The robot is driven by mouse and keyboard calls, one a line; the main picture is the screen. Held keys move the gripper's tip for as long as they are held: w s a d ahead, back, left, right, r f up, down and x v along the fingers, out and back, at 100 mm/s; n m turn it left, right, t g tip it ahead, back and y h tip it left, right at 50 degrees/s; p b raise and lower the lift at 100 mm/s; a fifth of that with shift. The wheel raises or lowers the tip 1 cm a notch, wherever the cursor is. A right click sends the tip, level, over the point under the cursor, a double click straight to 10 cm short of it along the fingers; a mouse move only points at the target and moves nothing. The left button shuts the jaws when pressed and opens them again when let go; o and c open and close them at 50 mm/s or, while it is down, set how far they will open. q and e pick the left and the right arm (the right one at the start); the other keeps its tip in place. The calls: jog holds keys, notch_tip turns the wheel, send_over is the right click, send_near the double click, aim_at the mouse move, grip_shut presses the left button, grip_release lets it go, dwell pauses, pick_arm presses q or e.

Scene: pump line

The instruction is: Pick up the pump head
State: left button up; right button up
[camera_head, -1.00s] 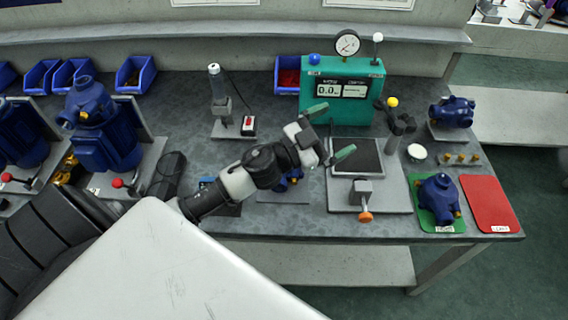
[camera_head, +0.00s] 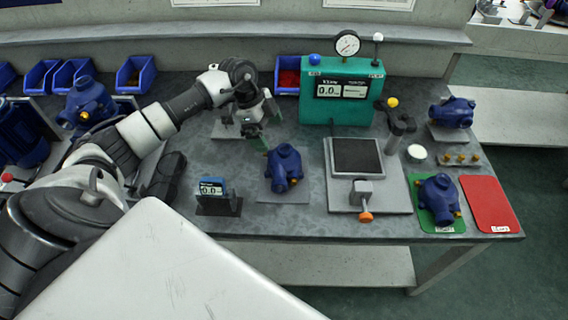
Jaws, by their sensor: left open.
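A blue pump head (camera_head: 284,169) with a small brass fitting stands on a thin grey plate (camera_head: 262,197) near the middle of the bench. Similar blue pump heads sit on the green mat (camera_head: 424,222) at the right (camera_head: 438,194), on a grey stand at the back right (camera_head: 452,112), and on the left unit (camera_head: 88,102). My left gripper (camera_head: 268,130) is open and empty. Its green-tipped fingers point down, just behind and left of the middle pump head in the picture; I cannot tell its exact height. My right gripper is not in view.
A small blue display (camera_head: 212,189) stands left of the middle pump head. A grey fixture with a dark pad (camera_head: 357,156) and orange knob is to its right. The green gauge box (camera_head: 341,98) stands behind. A red mat (camera_head: 489,204) lies empty at the right.

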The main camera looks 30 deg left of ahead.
aim_at(280, 151)
pick_arm(q)
jog(key=x, duration=0.7)
jog(key=shift+w+f, duration=0.1)
jog(key=shift+w, duration=0.15)
jog(key=shift+c, duration=0.5)
